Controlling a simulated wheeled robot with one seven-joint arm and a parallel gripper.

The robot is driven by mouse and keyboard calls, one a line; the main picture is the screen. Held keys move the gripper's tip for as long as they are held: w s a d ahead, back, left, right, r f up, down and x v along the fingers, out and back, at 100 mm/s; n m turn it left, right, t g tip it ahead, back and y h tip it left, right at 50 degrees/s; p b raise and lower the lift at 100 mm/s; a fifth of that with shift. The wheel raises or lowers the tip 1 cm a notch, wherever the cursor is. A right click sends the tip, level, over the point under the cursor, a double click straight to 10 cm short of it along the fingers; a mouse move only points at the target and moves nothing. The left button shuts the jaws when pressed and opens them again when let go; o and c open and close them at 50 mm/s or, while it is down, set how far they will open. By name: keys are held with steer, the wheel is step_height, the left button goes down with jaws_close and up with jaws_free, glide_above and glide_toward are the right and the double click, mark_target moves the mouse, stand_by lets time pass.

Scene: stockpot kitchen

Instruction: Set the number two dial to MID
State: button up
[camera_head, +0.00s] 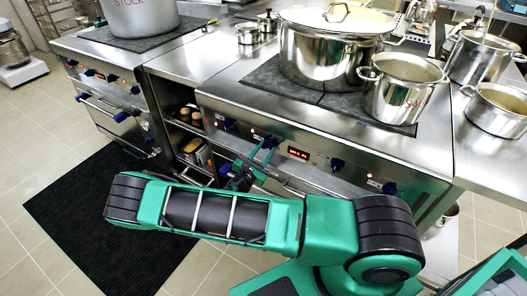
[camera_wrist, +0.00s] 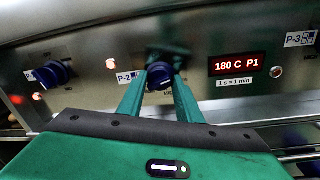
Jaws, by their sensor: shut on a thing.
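The number two dial (camera_wrist: 160,72) is a dark blue knob on the steel control panel, beside a P-2 label (camera_wrist: 126,78) in the wrist view. My gripper (camera_wrist: 160,84) has its two green fingers on either side of this knob and is shut on it. Small marks around the knob are partly hidden by the fingers, and I cannot read its setting. In the head view my gripper (camera_head: 264,151) reaches the front panel of the right-hand stove, and its fingers mostly hide the dial there.
Another blue dial (camera_wrist: 52,74) is left of it. A rail (camera_head: 290,188) runs below the panel. Large pots (camera_head: 330,60) stand on the stove top.

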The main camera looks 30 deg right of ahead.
steer(key=shift+f+m+g+h, duration=0.15)
steer(key=shift+m+g+h, duration=0.1)
steer(key=shift+m, duration=2.95)
steer(key=shift+f+m+g+h, duration=0.1)
steer(key=shift+m+g+h, duration=0.1)
steer(key=shift+m, duration=3)
steer(key=shift+f+m+g+h, duration=0.15)
steer(key=shift+m+g+h, duration=0.1)
steer(key=shift+m, duration=2.95)
steer(key=shift+s, duration=0.1)
steer(key=o, duration=0.8)
steer(key=shift+o, duration=1.2)
steer(key=shift+r, duration=0.1)
steer(key=v, duration=1)
steer(key=shift+s+a, duration=0.15)
steer(key=shift+a, duration=0.2)
